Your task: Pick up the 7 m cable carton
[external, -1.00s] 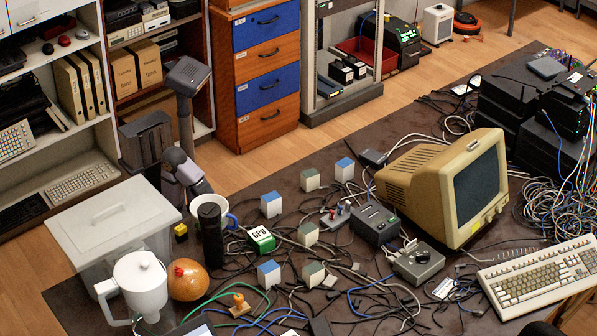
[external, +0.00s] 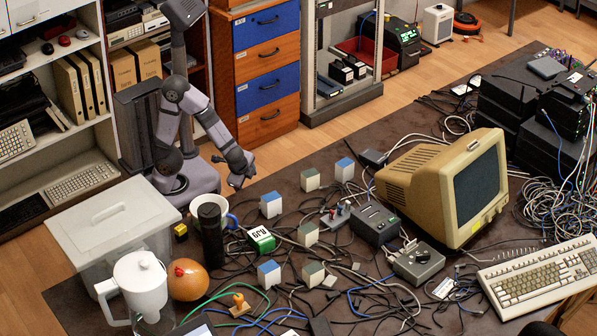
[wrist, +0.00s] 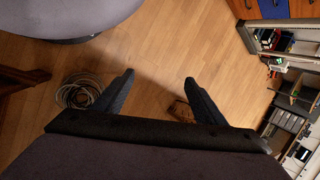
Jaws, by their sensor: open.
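Several small cube cartons stand on the dark table in the external view. Some have blue tops, like the carton at the back right (external: 345,170), the left one (external: 271,205) and the front left one (external: 269,274). Others have grey-green tops: the back one (external: 310,180), the middle one (external: 308,233) and the front one (external: 312,275). Their labels are too small to read, so I cannot tell which is the 7 m cable carton. My gripper (external: 240,181) hangs above the table's back edge, left of the cartons, open and empty. No carton shows between its fingers in the wrist view (wrist: 159,80).
A green-and-white box (external: 261,240), a black cylinder (external: 211,236), a mug (external: 229,215) and an orange round object (external: 188,281) stand nearby. Loose cables lie among the cartons. A beige monitor (external: 400,181) stands right. The wrist view shows wooden floor and a cable coil (wrist: 80,92).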

